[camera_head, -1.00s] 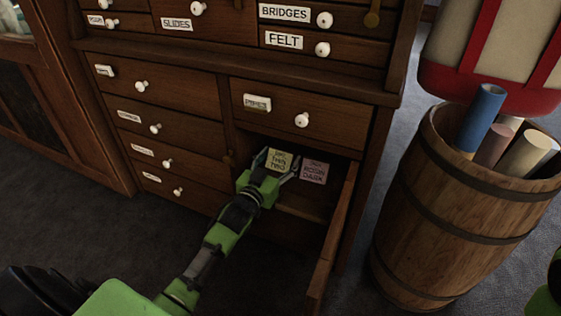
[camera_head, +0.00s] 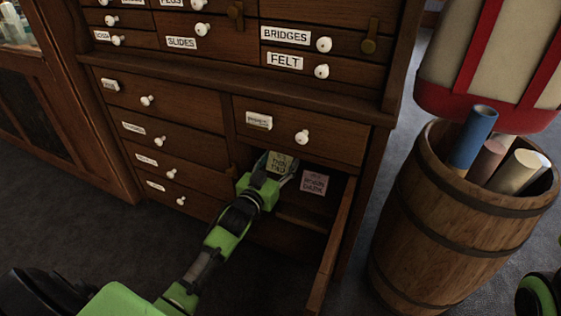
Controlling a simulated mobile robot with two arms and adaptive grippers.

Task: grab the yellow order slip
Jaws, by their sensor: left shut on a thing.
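The yellow order slip (camera_head: 279,163) is a small pale-yellow note with dark writing, inside the open compartment of the wooden cabinet. My left gripper (camera_head: 275,168) reaches into the compartment and is shut on the yellow slip, its fingers at the slip's sides. The slip's lower part is hidden by the gripper. A pink slip (camera_head: 313,182) with writing sits just to the right, apart from the gripper. At the lower right edge a green and black part of mine shows, but my right gripper's fingers are not in view.
The compartment's wooden door (camera_head: 336,240) stands open toward me on the right of my left arm. Closed drawers with white knobs (camera_head: 302,137) surround the opening. A wooden barrel (camera_head: 440,225) with rolled tubes (camera_head: 473,137) stands to the right. Dark carpet lies in front.

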